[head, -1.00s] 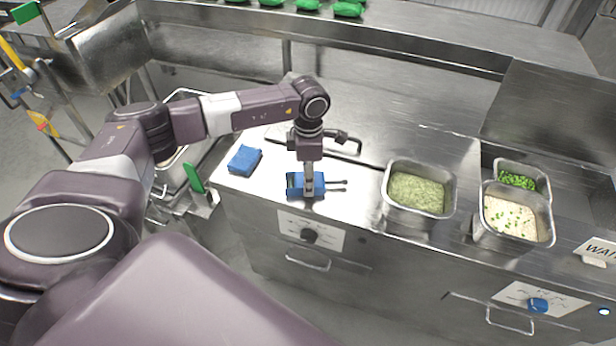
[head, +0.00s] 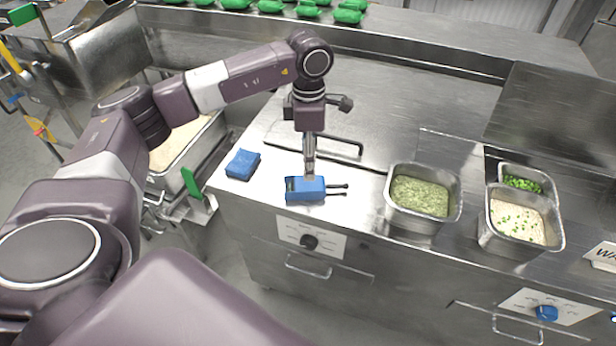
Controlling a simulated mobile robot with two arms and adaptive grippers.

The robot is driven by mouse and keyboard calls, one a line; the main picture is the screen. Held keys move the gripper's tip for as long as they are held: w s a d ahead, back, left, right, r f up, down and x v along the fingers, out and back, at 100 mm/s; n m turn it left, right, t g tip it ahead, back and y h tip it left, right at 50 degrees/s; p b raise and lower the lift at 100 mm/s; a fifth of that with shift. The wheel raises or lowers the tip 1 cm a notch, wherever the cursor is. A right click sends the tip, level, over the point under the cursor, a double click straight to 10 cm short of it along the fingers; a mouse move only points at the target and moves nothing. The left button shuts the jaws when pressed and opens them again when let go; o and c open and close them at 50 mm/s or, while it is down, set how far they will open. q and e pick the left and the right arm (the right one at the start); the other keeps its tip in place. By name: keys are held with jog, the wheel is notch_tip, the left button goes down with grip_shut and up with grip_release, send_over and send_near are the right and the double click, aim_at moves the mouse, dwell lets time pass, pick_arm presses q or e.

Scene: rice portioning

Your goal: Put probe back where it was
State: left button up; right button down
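The probe, a blue box-shaped device (head: 298,190) with two dark prongs pointing right, lies on the steel counter near its front edge in the head view. My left gripper (head: 309,176) points straight down just above and behind the probe's right part. Its fingertips overlap the probe's top edge in the picture, and I cannot tell whether they touch it. I see the fingers edge-on, so the gap between them is hidden. My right gripper is not in view.
A folded blue cloth (head: 243,164) lies left of the probe. To the right stand a steel pan of green food (head: 392,212), a pan of rice with green bits (head: 483,235) and a pan of peas (head: 552,190). A raised handle (head: 345,148) is behind the gripper.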

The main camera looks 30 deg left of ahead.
pick_arm(q)
jog(key=shift+r, duration=1.55)
